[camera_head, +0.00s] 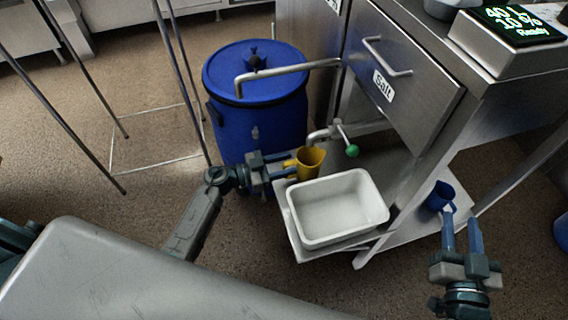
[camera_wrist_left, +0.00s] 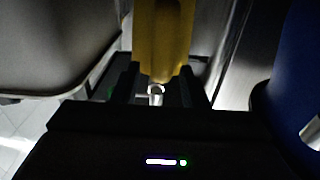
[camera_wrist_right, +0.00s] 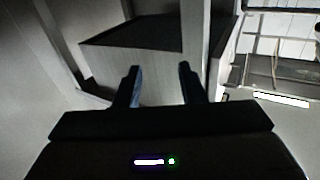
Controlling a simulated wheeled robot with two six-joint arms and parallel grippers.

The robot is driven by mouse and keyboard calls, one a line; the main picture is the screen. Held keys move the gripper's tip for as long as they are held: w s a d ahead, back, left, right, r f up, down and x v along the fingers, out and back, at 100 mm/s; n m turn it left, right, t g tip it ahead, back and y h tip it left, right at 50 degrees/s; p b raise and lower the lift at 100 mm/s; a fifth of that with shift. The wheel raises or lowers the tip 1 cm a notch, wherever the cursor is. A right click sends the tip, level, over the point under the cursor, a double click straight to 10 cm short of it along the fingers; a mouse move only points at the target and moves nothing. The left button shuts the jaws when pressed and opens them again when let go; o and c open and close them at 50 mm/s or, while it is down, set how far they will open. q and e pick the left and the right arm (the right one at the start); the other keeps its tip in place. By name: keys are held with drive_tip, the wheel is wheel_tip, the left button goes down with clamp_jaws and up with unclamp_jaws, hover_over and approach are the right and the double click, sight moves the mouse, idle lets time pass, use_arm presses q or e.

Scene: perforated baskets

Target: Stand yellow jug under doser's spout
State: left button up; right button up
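The yellow jug (camera_head: 311,161) stands upright behind the white tub, near a metal tap spout (camera_head: 320,134) with a green-knobbed lever. My left gripper (camera_head: 284,167) is at the jug's handle side. My right gripper (camera_head: 462,222) is open and empty near a blue jug (camera_head: 440,194) at the lower right. The doser's display (camera_head: 517,22) reads 40 L, 10 %, Ready.
A white tub (camera_head: 338,207) sits at the front of the shelf, close to the yellow jug. A blue barrel (camera_head: 256,115) with a lid stands behind my left gripper, a bent pipe (camera_head: 288,72) reaching over it. A drawer labelled Salt (camera_head: 395,70) is above the shelf.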

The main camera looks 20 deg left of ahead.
use_arm(q)
drive_tip(key=shift+r, duration=0.1)
drive_tip(key=shift+s+a, duration=0.25)
drive_tip(key=shift+a, duration=0.05)
drive_tip(key=p+v, duration=0.1)
drive_tip(key=v, duration=1)
wheel_tip(320, 180, up, 10)
drive_tip(key=s+n+t+y, duration=0.3)
drive_tip(key=n+t+y, duration=0.5)
drive_tip(key=t+y, duration=0.15)
drive_tip(key=s+d+r+n+g+y, duration=0.2)
drive_tip(key=s+n+g+y, duration=0.1)
drive_tip(key=s, duration=0.6)
drive_tip(key=shift+d+r+g+y, duration=0.2)
drive_tip(key=shift+r+g+y, duration=0.2)
drive_tip(key=shift+g+y, duration=0.2)
use_arm(e)
drive_tip(key=f+g, duration=0.1)
drive_tip(key=s+f+g, duration=0.1)
drive_tip(key=f, duration=0.1)
drive_tip(key=s+f+g, duration=0.1)
drive_tip(key=f, duration=0.1)
drive_tip(key=shift+a+f, duration=0.1)
drive_tip(key=shift+a, duration=0.15)
